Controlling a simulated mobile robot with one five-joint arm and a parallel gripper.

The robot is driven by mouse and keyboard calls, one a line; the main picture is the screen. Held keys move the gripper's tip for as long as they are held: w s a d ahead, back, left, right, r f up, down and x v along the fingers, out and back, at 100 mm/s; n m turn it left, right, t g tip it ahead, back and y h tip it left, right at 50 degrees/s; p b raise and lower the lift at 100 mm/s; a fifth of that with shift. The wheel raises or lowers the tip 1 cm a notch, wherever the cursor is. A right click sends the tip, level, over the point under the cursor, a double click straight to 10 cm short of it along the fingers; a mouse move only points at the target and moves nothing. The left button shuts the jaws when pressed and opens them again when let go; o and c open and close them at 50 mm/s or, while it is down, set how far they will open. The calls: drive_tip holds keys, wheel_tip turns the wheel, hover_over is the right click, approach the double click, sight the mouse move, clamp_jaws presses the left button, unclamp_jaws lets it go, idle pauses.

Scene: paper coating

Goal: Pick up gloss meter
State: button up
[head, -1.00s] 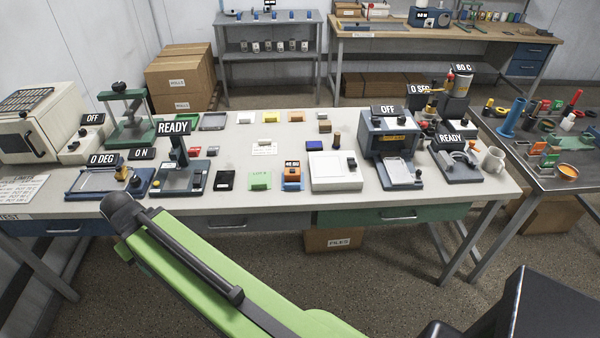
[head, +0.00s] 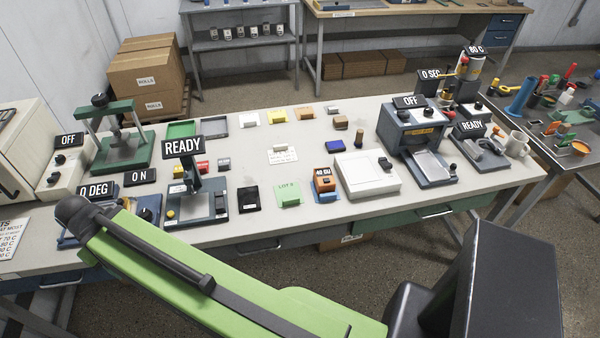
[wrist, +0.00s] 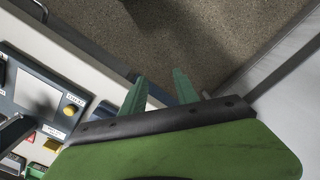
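The small orange device with a dark display (head: 325,183) and a tag that seems to read "40 GU", which I take as the gloss meter, stands upright near the front edge of the bench (head: 270,235). It sits between a green card marked "LOT" (head: 289,194) and a white box-like device (head: 367,175). My gripper (wrist: 160,88) shows in the wrist view with its two green fingers apart and nothing between them. It points past the bench edge toward the floor. The gripper is hidden in the head view, and I cannot make out the gloss meter in the wrist view.
A press-like stand tagged READY (head: 195,190) and a black flat item (head: 248,199) stand left of the green card. A larger device tagged OFF (head: 415,135) is at the right. My green arm crosses the front of the bench. Bare bench shows behind the gloss meter.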

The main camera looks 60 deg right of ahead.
drive_tip(key=shift+w+r, duration=0.15)
drive_tip(key=shift+w, duration=0.2)
